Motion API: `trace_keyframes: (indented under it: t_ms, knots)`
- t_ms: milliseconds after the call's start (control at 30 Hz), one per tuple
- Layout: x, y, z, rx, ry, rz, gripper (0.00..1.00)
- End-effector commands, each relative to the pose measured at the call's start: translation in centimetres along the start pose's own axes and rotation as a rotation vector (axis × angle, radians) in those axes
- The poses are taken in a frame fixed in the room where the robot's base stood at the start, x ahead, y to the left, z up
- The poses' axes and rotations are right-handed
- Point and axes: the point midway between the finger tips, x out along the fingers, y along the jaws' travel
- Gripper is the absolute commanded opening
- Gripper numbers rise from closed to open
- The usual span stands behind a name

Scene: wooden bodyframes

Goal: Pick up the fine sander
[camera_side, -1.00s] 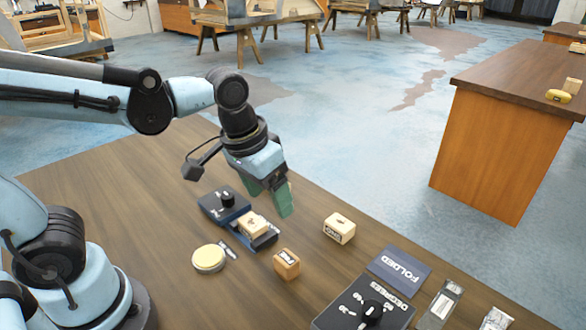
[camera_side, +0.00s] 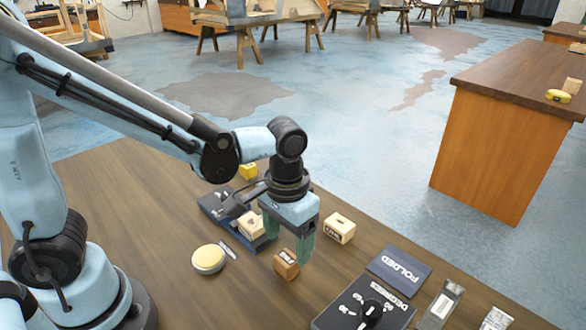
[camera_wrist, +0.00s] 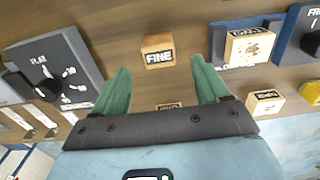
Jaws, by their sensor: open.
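The fine sander is a small wooden block (camera_side: 287,264) on the table, in the lower middle of the side view. In the wrist view the block (camera_wrist: 158,50) shows the label FINE, lying just beyond my fingertips and between their lines. My gripper (camera_side: 287,240) has green fingers and is open and empty, pointing down close to the block. In the side view one finger overlaps the block's upper edge. Whether they touch, I cannot tell. The gripper (camera_wrist: 160,66) shows wide apart in the wrist view.
Another wooden block (camera_side: 340,228) stands to the right, and one (camera_side: 250,224) sits on a blue tray (camera_wrist: 222,42). A round cream disc (camera_side: 209,258) lies left. A dark labelled box (camera_side: 350,310) and a FOLDED card (camera_side: 399,269) are at right. A yellow block (camera_side: 248,171) is further back.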

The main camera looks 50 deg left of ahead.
Motion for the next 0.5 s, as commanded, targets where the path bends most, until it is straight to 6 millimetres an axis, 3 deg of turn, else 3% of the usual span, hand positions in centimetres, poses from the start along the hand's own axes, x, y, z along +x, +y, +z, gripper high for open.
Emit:
trace_keyframes:
  t_ms: [233,500]
  knots:
    - [1.2,0.0,0.1,0.0,0.0,0.0,0.74]
    - [4.3,0.1,0.4,0.0,0.001,0.0,0.74]
